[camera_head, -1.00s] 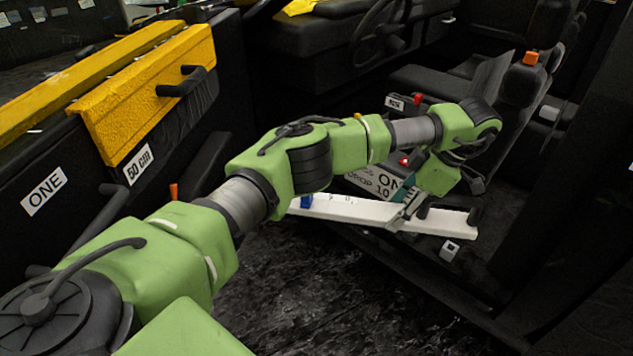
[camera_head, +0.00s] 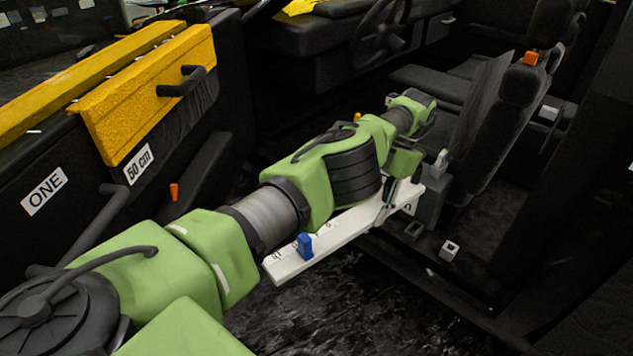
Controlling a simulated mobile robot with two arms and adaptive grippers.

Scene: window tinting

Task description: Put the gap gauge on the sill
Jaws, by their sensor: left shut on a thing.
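The gap gauge appears to be the long white bar (camera_head: 345,228) with dark marks and a blue slider (camera_head: 305,246) near its lower left end. My left gripper (camera_head: 383,207) is shut on the bar toward its right end and holds it tilted, up to the right, in front of the seats. My forearm hides part of the bar's upper side. The door (camera_head: 90,200) on the left has yellow pieces (camera_head: 150,95) along its top edge. I cannot tell for sure which part is the sill. My right gripper is not in view.
A seat (camera_head: 500,125) and a steering wheel (camera_head: 378,28) stand behind. A small whitish block (camera_head: 449,250) lies at the lower right.

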